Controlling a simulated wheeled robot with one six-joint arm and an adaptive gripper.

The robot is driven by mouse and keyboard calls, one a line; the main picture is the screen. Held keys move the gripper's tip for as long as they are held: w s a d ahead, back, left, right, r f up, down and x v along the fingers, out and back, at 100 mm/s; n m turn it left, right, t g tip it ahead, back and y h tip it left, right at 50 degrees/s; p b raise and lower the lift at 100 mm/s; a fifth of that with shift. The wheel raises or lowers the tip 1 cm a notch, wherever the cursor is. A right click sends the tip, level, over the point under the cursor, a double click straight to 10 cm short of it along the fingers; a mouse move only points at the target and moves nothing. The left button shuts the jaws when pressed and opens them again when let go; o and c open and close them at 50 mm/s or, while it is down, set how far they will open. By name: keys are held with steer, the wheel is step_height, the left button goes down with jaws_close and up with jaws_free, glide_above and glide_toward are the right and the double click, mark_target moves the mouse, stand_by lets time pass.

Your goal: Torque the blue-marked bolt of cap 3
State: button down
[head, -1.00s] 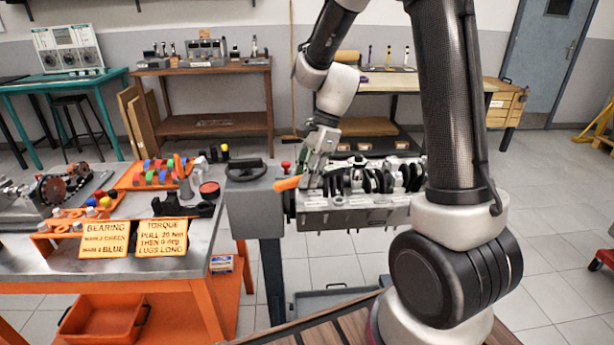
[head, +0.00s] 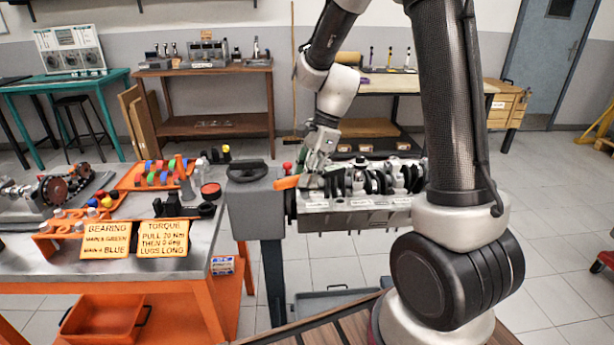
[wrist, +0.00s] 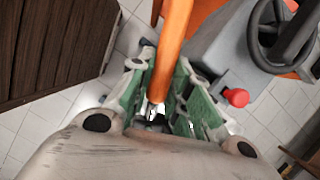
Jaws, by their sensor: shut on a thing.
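My gripper (head: 314,168) is shut on an orange-handled tool (head: 287,183) at the left end of the engine block (head: 362,218). In the wrist view the orange handle (wrist: 173,45) runs up from between the green-padded fingers (wrist: 157,105). The tool's working end is hidden, so I cannot tell whether it touches a bolt. The block carries a crankshaft with dark webs and pale caps (head: 393,172). Cap 3 and its blue-marked bolt cannot be made out at this size.
A grey stand head (head: 255,208) with a dark handwheel (head: 247,172) adjoins the block's left end. A red knob (wrist: 236,97) is close to the gripper. Left is a workbench with yellow signs (head: 163,238) and an orange parts tray (head: 128,183). A grey floor tray (head: 335,300) lies below.

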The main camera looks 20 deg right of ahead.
steer(key=shift+w+m+t, duration=0.3)
steer(key=shift+w+m, duration=0.4)
steer(key=shift+w, duration=0.35)
stand_by(3.0)
steer(key=shift+s+n+g, duration=0.4)
steer(key=shift+s+n, duration=0.7)
steer(key=shift+s, duration=0.55)
stand_by(0.8)
steer(key=shift+d+r, duration=0.1)
steer(key=shift+r, duration=0.2)
stand_by(1.2)
